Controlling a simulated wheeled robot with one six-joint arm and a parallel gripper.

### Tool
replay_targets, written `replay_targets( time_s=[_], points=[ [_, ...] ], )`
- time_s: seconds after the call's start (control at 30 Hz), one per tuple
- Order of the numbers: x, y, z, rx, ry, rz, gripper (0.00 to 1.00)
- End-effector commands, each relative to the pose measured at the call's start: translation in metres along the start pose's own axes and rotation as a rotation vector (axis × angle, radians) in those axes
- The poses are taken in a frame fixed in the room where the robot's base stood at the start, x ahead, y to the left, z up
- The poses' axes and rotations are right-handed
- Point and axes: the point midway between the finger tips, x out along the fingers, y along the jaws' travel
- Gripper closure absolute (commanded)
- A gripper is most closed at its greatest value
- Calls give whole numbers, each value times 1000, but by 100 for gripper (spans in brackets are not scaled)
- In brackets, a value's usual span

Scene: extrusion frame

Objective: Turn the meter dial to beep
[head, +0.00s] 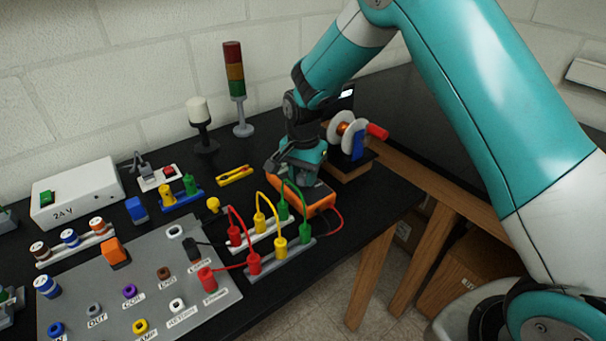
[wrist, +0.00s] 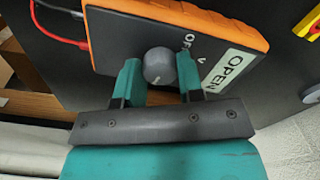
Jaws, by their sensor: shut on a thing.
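The meter (head: 318,199) is an orange-edged box lying on the black bench under my gripper (head: 298,172) in the head view. In the wrist view the meter (wrist: 240,20) shows a dark grey face, a pale display reading OPEN and the markings OFF and V. Its round grey dial (wrist: 158,66) sits between the two teal fingers of my gripper (wrist: 159,72), which is shut on it. A small white mark shows on the dial's lower edge. Any beep marking is hidden or out of view. In the head view the arm hides the dial.
Red, yellow and green plug leads (head: 259,222) stand close in front of the meter. A spool stand (head: 350,138) is just behind it at right. A grey socket panel (head: 140,290) fills the front left. A signal tower (head: 236,90) stands at the back.

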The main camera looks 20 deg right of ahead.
Motion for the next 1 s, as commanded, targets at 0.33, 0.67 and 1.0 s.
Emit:
replay_targets(
  time_s=[0.33,0.67,1.0],
  points=[
    [0,0,0,218,0,0,89],
    [0,0,0,298,0,0,89],
    [0,0,0,304,0,0,89]
  ],
)
